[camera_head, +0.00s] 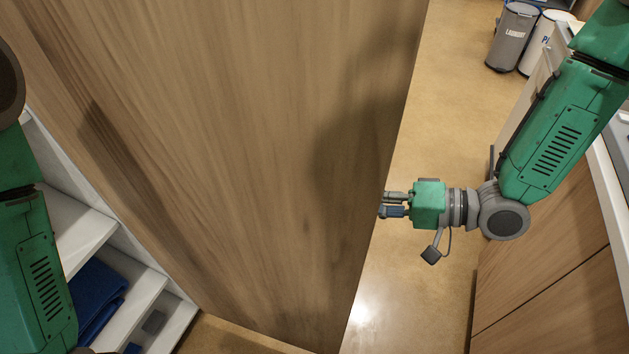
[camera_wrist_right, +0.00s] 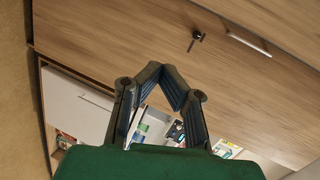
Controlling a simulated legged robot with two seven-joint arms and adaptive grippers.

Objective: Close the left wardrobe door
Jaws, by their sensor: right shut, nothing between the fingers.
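The wooden wardrobe door (camera_head: 240,150) stands open and fills the middle of the head view. White shelves (camera_head: 80,235) of the wardrobe show to its left. My right gripper (camera_head: 384,205) is at the door's right, free edge, its fingertips partly hidden behind or against that edge; I cannot tell if they touch. In the right wrist view its fingers (camera_wrist_right: 165,75) come together with nothing between them. My left arm shows at the left edge of the head view; its gripper is out of view.
Blue folded cloth (camera_head: 95,295) lies on a lower shelf. Open floor (camera_head: 445,95) lies between. A wooden panel with a bar handle (camera_wrist_right: 249,44) shows in the wrist view.

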